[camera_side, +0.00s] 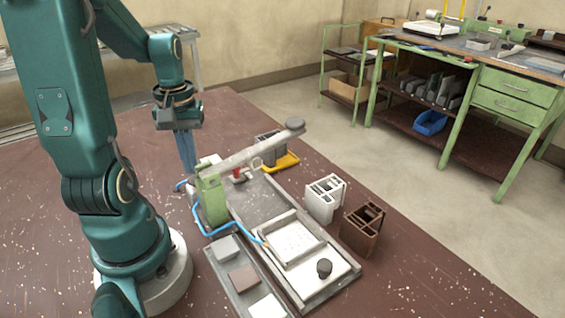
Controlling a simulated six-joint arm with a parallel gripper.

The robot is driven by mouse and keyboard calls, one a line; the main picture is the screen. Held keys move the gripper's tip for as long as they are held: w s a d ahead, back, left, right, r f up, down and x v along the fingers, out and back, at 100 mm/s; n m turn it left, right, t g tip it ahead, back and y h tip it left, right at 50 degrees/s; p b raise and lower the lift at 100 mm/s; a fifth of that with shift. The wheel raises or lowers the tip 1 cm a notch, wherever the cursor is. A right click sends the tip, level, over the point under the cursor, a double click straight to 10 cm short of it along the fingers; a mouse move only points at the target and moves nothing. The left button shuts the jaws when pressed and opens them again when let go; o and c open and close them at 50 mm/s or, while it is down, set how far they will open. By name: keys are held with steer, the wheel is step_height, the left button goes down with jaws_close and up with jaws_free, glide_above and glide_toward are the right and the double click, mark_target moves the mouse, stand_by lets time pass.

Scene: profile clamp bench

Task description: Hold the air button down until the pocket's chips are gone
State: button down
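My gripper (189,174) points straight down at the back left of the clamp fixture. Its blue-grey fingers look close together, but I cannot tell whether they are open or shut. The fingertips end beside a pale block (208,163) behind the green clamp post (211,199); contact cannot be made out. A small red knob (237,175) sits under the grey clamp lever (250,150); I cannot tell if it is the air button. A blue air hose (205,232) runs to a pale square pocket plate (294,243). Chips in the pocket are too small to make out.
A white profile piece (324,198) and a brown one (362,229) stand right of the fixture. A dark one (269,147) stands behind, by a yellow piece (285,162). A tray (225,273) with several blocks lies in front. Pale specks dot the brown table (425,290).

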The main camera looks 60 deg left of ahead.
steer(key=shift+f, duration=0.1)
steer(key=shift+f, duration=0.75)
steer(key=shift+f, duration=0.25)
steer(key=shift+r, duration=0.1)
stand_by(1.4)
steer(key=shift+r, duration=2.95)
